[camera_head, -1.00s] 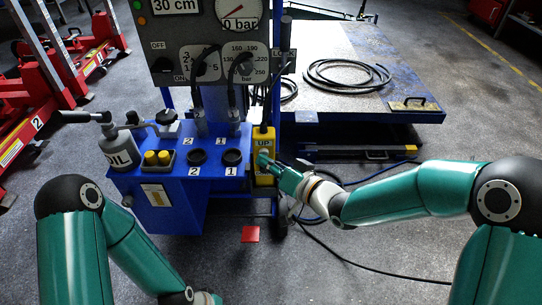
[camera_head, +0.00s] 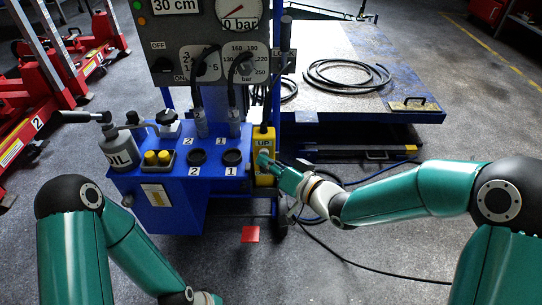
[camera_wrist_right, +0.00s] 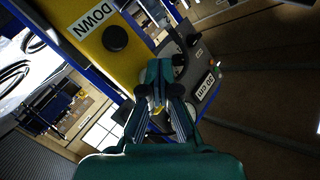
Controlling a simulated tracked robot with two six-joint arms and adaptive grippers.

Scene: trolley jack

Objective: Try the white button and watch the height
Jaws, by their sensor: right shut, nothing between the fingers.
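The yellow control box (camera_head: 262,137) with an "UP" label hangs at the right side of the blue unit. The wrist view shows its "DOWN" label (camera_wrist_right: 94,19) and a black button (camera_wrist_right: 115,38). My right gripper (camera_head: 268,161) is shut and empty, its fingertips at the box just below "UP". The fingertips (camera_wrist_right: 166,97) also show in the right wrist view. I cannot make out the white button or whether they touch it. The height display (camera_head: 176,5) reads 30 cm. My left arm ends at the bottom edge, its fingers out of view.
The blue lift table (camera_head: 345,45) carries a coiled black hose (camera_head: 347,74). A gauge (camera_head: 240,10) reads 0 bar. Cables lie on the floor. Red jacks stand at left.

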